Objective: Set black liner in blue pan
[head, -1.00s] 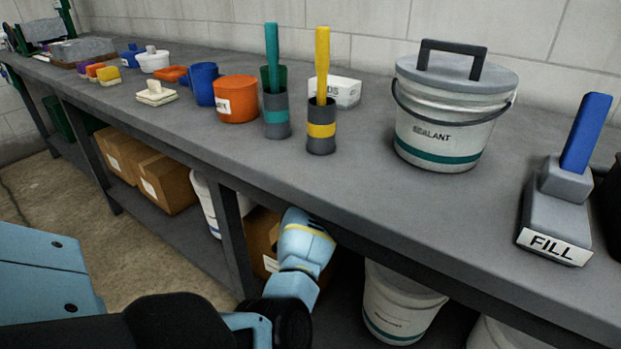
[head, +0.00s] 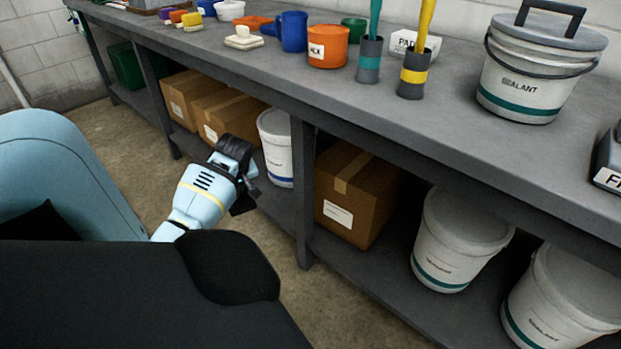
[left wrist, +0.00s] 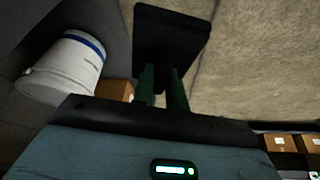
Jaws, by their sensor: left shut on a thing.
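My left gripper (head: 243,178) is low in front of the bench, beside the white bucket on the lower shelf. In the left wrist view its two dark green fingers (left wrist: 163,88) are shut on a flat black piece with a squared outline, the black liner (left wrist: 172,38). In the head view the liner cannot be told apart from the dark gripper. A small blue item (head: 207,8) on the bench top is cut by the upper edge; I cannot tell whether it is the blue pan. My right gripper is not in view.
On the bench (head: 440,130) stand a blue container (head: 292,32), an orange tub (head: 328,47), two upright handled tools, and a sealant bucket (head: 530,85). Below are cardboard boxes (head: 355,195) and white buckets (head: 275,148). The floor in front is clear.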

